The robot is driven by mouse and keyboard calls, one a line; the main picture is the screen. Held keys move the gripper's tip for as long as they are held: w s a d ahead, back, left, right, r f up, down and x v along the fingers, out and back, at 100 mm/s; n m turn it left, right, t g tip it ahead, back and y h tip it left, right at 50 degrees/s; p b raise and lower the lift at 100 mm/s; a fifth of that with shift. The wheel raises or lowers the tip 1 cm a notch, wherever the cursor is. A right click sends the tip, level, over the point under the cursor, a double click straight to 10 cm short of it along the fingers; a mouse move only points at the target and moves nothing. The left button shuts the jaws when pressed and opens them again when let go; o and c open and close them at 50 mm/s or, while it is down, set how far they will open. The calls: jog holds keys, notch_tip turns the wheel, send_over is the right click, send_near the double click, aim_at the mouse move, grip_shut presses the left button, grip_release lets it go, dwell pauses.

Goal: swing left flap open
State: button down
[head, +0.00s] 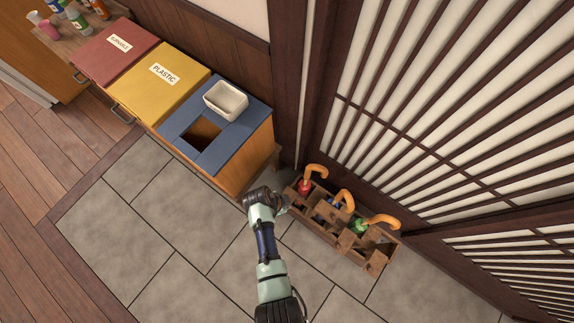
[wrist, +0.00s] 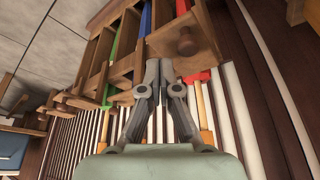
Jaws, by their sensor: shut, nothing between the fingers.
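A wooden umbrella stand (head: 325,232) stands on the tiles by the slatted wall. It holds a red umbrella (head: 305,187), a blue one and a green one (head: 359,226), with curved orange handles. In the wrist view, a wooden panel with a round knob (wrist: 186,43), seemingly a flap of the stand, lies just beyond my gripper (wrist: 159,66), near the red umbrella. My gripper is shut and empty at the stand's left end in the head view. Its fingertips appear close to the panel; I cannot tell whether they touch. My arm and gripper partly hide that end of the stand.
Bins with a red lid (head: 103,52), a yellow lid (head: 160,83) and a blue top with a square opening (head: 184,144) stand at the upper left. A white tub (head: 226,100) sits on the blue top. The tiles (head: 178,200) left of my arm are clear.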

jog(key=shift+s+a, duration=0.1)
jog(key=shift+s, duration=0.15)
jog(key=w+p+v, duration=0.1)
jog(key=p+v, duration=0.7)
jog(key=v, duration=0.2)
jog(key=shift+w, duration=0.45)
